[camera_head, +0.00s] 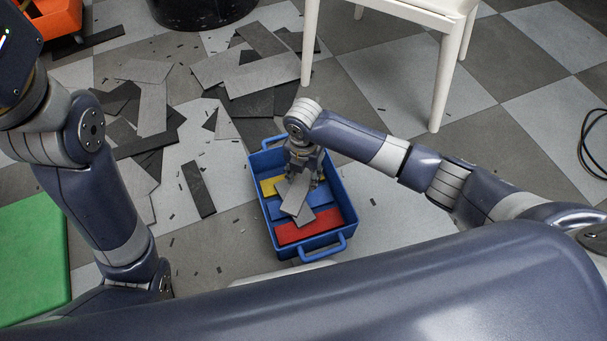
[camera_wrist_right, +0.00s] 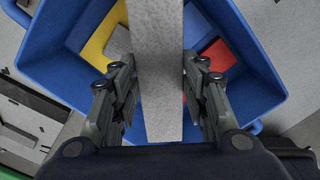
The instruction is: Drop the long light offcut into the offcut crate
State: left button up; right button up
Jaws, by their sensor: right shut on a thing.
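The long light offcut (camera_head: 295,195) is a pale grey strip held over the blue offcut crate (camera_head: 267,210). My right gripper (camera_head: 302,176) is shut on the strip, above the crate. In the right wrist view the offcut (camera_wrist_right: 158,70) stands between the two fingers of the gripper (camera_wrist_right: 160,95), with the crate's blue wall (camera_wrist_right: 262,70) around and below. Inside the crate lie a yellow piece (camera_head: 268,187), a red piece (camera_head: 310,226) and a grey piece (camera_head: 304,216). The left arm shows at the left, but its fingers are out of view.
Light and dark offcuts (camera_head: 153,108) lie scattered on the checkered floor left of the crate. A white chair (camera_head: 437,80) stands behind, at the right. A green block (camera_head: 30,260) is at the left, an orange bin (camera_head: 60,18) at the top left, a black cable (camera_head: 590,145) at the right.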

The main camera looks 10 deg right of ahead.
aim_at(304, 179)
jog(key=o, duration=1.2)
jog(key=shift+r, duration=0.15)
notch_tip(304, 179, up, 12)
jog(key=shift+f, duration=0.1)
